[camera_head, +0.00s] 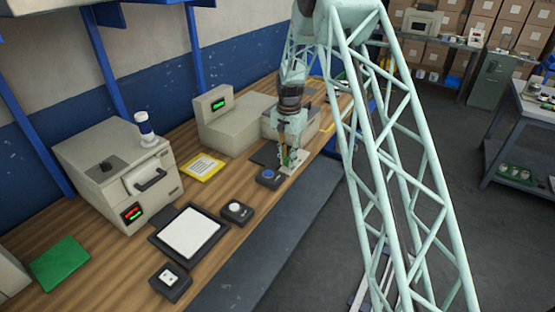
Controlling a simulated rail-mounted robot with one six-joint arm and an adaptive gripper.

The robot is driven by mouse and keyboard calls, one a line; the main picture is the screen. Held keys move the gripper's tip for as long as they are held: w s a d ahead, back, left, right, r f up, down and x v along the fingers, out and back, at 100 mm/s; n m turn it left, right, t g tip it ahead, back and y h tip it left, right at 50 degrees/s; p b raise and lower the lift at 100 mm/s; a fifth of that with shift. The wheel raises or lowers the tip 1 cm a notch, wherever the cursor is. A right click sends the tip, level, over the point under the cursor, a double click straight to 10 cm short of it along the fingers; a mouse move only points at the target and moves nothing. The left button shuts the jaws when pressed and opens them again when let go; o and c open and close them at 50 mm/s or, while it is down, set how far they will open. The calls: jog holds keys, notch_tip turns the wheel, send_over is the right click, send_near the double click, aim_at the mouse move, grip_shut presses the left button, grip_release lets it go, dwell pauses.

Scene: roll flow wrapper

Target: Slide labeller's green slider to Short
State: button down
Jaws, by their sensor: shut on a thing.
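My gripper (287,153) points down at a small pale plate (296,163) near the front edge of the workbench. A small patch of green shows between its fingers, which I take to be the green slider (289,158); the gripper is shut on it. The fingers cover most of the slider, and its position along its track and any Short marking are too small to read. The plate lies in front of a beige machine with a small green-lit screen (218,105), perhaps the labeller.
A dark box with a blue button (268,177) sits just left of the gripper. A yellow sheet (202,167), a box with a white button (236,211), a black-framed white pad (189,233) and a beige cabinet (120,172) stand further left. My lattice arm fills the right foreground.

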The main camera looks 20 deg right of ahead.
aim_at(287, 159)
jog(key=shift+s+a, duration=0.2)
jog(key=c, duration=2.5)
grip_release()
jog(key=shift+a, duration=0.15)
jog(key=shift+c, duration=0.2)
jog(key=shift+r, duration=0.15)
jog(key=shift+r, duration=0.15)
notch_tip(287, 159, up, 12)
jog(key=shift+f, duration=0.25)
